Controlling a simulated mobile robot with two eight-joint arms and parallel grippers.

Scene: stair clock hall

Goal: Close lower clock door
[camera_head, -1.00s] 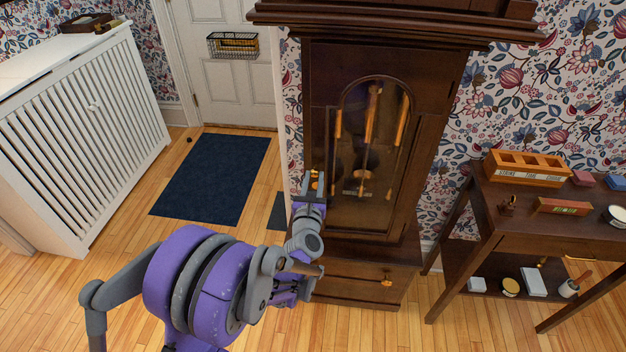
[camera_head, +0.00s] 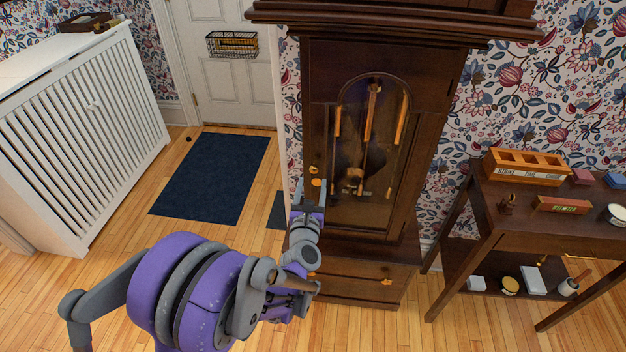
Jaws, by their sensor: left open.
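The tall dark wood clock stands in the middle of the head view. Its lower clock door (camera_head: 418,150) has an arched glass pane, with pendulum and brass weights visible behind it. The door looks flush or nearly flush with the case; I cannot tell whether a small gap is left. A small brass knob (camera_head: 316,182) shows at the door's left edge. My left gripper (camera_head: 308,192) is open and empty, its fingertips at the left edge beside the knob. I cannot tell whether it touches. My right gripper is not in view.
A drawer (camera_head: 350,284) with brass knobs is in the clock's base. A side table (camera_head: 477,205) with boxes and small items stands to the right. A white radiator cover (camera_head: 85,130) stands at left. A blue mat (camera_head: 210,178) lies on open floor.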

